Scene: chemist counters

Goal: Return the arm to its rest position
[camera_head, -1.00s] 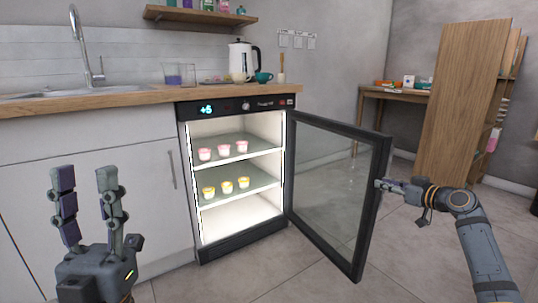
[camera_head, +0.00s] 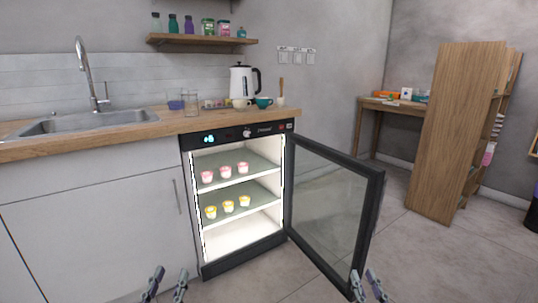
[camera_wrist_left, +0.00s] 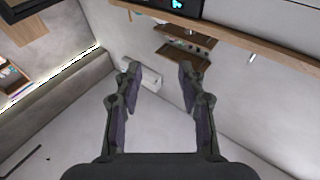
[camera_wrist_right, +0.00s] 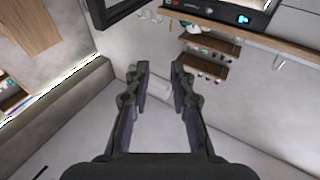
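My left gripper (camera_head: 165,284) shows only its fingertips at the bottom edge of the head view, in front of the white cabinet. The left wrist view shows its fingers (camera_wrist_left: 158,88) spread with nothing between them. My right gripper (camera_head: 368,288) shows its fingertips at the bottom edge, near the lower corner of the open fridge door. The right wrist view shows its fingers (camera_wrist_right: 160,85) apart and empty. The rest of both arms is out of the head view.
The small fridge (camera_head: 230,263) stands open, its glass door (camera_head: 330,205) swung out to the right. Pink cups (camera_head: 225,172) and yellow-topped cups (camera_head: 228,206) sit on its shelves. A counter with sink (camera_head: 90,122) runs along the wall. A tall wooden shelf (camera_head: 445,130) stands right; floor before it is clear.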

